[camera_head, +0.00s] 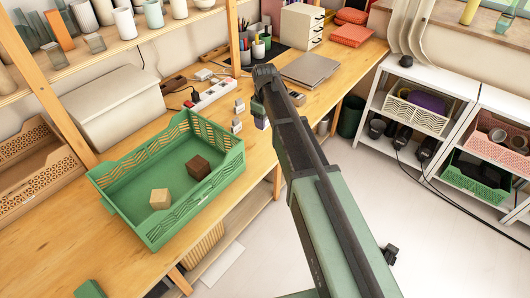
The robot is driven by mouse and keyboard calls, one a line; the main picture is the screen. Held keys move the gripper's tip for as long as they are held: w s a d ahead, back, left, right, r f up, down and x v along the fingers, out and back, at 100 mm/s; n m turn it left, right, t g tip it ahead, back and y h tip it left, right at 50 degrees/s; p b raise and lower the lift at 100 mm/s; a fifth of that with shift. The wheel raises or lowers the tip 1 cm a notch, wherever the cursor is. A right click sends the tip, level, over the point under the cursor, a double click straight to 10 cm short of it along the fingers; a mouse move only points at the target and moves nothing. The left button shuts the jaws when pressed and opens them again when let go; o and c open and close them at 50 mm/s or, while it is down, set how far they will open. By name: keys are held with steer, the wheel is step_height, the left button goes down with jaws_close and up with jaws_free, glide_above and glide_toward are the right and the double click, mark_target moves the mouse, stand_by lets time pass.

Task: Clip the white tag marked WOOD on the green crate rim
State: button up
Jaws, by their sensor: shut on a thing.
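The green crate (110,181) stands open on the wooden bench, left of my arm. It has slotted walls, and a pale wooden block and a dark brown block lie inside. No tag shows on the parts of its rim in view. My gripper (261,112) is right of the crate's far right corner, apart from it. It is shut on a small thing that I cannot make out. Two small whitish pieces, one (239,106) behind the other (236,126), are just left of my gripper; any marking on them is too small to read.
A white power strip (212,95) with cables lies behind the crate. A grey box (115,108) stands at the back left, a laptop (309,69) farther back right. A wooden shelf post (68,122) rises at left. Bare bench (45,243) lies in front of the crate.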

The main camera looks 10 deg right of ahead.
mark_target(265, 146)
step_height(265, 146, down, 10)
steer(key=b, duration=0.7)
steer(key=shift+f+b, duration=0.1)
steer(key=shift+b, duration=0.2)
steer(key=shift+r+p, duration=0.3)
steer(key=shift+f, duration=0.2)
steer(key=o, duration=0.9)
step_height(265, 146, up, 11)
steer(key=p, duration=1)
steer(key=shift+w+r+p, duration=0.1)
steer(key=shift+p, duration=0.25)
steer(key=s+m, duration=0.3)
steer(key=s, duration=0.6)
steer(key=s+m, duration=0.2)
steer(key=s, duration=0.6)
steer(key=s+m, duration=0.3)
steer(key=s, duration=0.6)
steer(key=shift+s+f+m, duration=0.2)
steer(key=shift+s+m, duration=0.1)
